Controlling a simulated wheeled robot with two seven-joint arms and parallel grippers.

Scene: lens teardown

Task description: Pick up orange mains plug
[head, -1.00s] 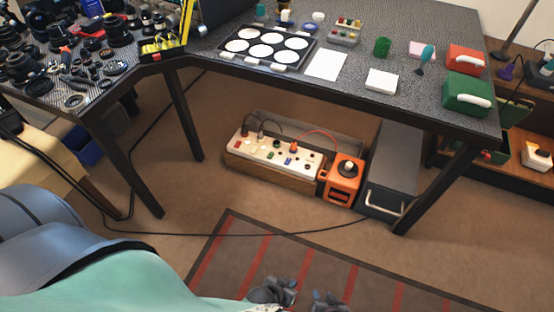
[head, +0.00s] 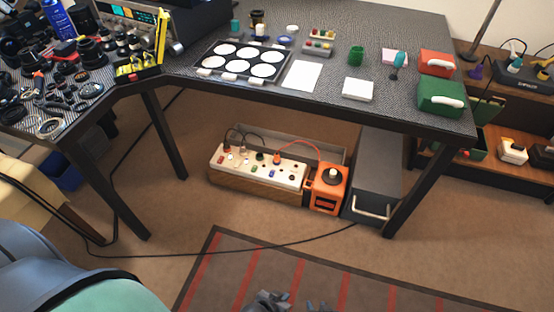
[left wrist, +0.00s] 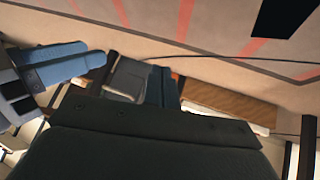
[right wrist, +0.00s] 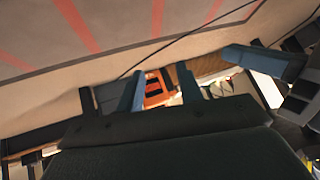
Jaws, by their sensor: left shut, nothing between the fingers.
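A small orange plug (head: 277,158) appears to stand on the white socket panel (head: 249,173) under the table; a red lead runs near it. It is too small to make out well. My left gripper (left wrist: 161,88) is shut and empty, pointing towards the low wooden box. My right gripper (right wrist: 160,88) is open and empty; the orange box (right wrist: 156,90) shows beyond its fingers. Both grippers are apart from the panel. In the head view only grey finger parts show at the bottom edge, above the rug.
The panel's wooden box (head: 256,187) sits on the carpet between table legs. The orange box (head: 327,188) and a grey case (head: 377,175) stand to its right. The tabletop (head: 320,110) overhangs them.

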